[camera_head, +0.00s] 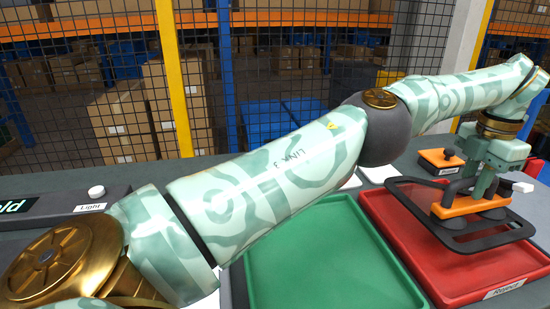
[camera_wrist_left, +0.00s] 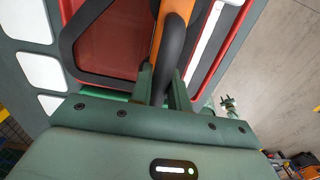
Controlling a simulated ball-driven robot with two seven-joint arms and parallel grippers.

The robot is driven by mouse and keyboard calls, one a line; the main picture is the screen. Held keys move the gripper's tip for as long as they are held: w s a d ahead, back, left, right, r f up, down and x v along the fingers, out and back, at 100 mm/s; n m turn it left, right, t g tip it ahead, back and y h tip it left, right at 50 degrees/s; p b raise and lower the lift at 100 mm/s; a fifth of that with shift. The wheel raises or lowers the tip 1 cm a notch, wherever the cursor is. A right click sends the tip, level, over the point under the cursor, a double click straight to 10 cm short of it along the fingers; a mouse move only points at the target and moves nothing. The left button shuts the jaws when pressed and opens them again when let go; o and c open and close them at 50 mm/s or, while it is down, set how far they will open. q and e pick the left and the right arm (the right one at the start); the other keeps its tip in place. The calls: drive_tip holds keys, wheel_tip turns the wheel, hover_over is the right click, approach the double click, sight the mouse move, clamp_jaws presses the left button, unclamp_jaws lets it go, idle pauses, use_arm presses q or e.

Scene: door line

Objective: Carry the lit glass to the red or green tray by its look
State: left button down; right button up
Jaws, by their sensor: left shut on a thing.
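My left gripper (camera_head: 485,186) is shut on the black handle of an orange suction lifter (camera_head: 470,205) over the right side. In the left wrist view the fingers (camera_wrist_left: 165,85) close on the handle (camera_wrist_left: 172,45). Under the lifter's black cups is a see-through pane with a wide dark border (camera_head: 408,200), the glass. It is over the red tray (camera_head: 460,285), labelled "Reject"; I cannot tell whether it touches. No mark on the glass is clear. The green tray (camera_head: 325,265) lies to the left, empty where visible, partly hidden by my left arm.
A dark panel with a white button labelled "Light" (camera_head: 96,192) is at left. Pale pads (camera_head: 378,174) lie behind the trays. Mesh fencing (camera_head: 300,70) stands behind the table.

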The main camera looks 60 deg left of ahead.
sight(466, 201)
use_arm(q)
drive_tip(key=shift+f+p, duration=0.3)
drive_tip(key=shift+f, duration=1.75)
drive_tip(key=shift+f, duration=0.45)
drive_tip(key=c, duration=1.3)
unclamp_jaws()
drive_tip(key=shift+o, duration=0.2)
wheel_tip(466, 201, up, 7)
drive_tip(key=shift+r+b, duration=0.1)
drive_tip(key=shift+b, duration=0.55)
drive_tip(key=shift+r, duration=0.15)
